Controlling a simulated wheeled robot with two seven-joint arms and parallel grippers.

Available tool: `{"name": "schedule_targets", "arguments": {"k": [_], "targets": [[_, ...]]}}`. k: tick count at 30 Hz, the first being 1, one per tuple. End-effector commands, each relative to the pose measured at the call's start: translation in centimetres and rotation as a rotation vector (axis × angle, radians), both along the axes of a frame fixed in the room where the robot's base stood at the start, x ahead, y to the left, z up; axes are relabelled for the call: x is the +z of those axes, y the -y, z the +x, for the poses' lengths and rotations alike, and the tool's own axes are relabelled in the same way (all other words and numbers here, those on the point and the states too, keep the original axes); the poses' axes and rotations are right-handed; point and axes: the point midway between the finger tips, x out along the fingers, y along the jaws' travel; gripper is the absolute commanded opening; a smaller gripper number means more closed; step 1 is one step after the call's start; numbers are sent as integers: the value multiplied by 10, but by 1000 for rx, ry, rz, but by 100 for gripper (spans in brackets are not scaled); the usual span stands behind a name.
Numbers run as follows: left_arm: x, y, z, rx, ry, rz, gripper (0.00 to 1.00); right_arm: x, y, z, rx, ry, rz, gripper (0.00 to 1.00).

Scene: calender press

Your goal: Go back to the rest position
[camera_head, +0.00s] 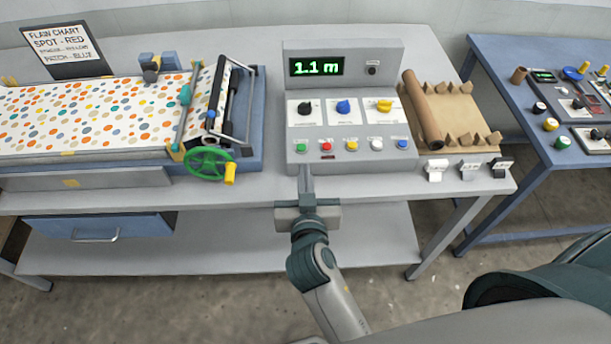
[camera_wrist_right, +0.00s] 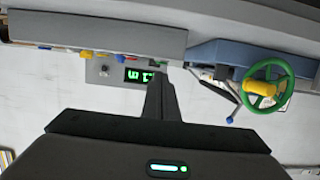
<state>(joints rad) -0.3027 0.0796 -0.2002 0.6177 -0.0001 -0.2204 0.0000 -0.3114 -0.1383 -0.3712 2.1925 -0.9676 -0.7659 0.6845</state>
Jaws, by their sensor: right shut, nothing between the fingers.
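My right gripper (camera_head: 306,170) is shut with nothing between its fingers. It points at the front edge of the grey control panel (camera_head: 318,68), just below the green button (camera_head: 301,147). I cannot tell whether the fingertips touch the panel. In the right wrist view the shut fingers (camera_wrist_right: 158,78) reach toward the panel's underside-up picture, with the green display (camera_wrist_right: 138,75) beside them. The display (camera_head: 317,66) reads 1.1 m in the head view. My left gripper is not in view.
Left of the panel are a green handwheel (camera_head: 209,163) with a yellow knob, and dotted fabric (camera_head: 90,115) on the press. A brown roll (camera_head: 422,110) lies in a tray to the right. A blue table (camera_head: 510,108) stands further right. Floor in front of the bench is clear.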

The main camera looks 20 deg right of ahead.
Motion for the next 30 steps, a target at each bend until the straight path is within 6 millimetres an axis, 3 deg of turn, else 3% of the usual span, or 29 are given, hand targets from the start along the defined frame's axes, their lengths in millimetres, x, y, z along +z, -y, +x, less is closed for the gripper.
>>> {"name": "schedule_targets", "arguments": {"k": [7,19,23,26,30], "targets": [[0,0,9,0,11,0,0,1,0,0,0,1,2,0],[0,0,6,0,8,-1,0,-7,6,-5,-7,-29,2,0],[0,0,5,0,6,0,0,-28,23,-20,-19,-118,4,0],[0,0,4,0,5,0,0,-54,42,-43,-22,-238,8,0],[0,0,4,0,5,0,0,-96,66,-90,12,-462,15,0]]}}
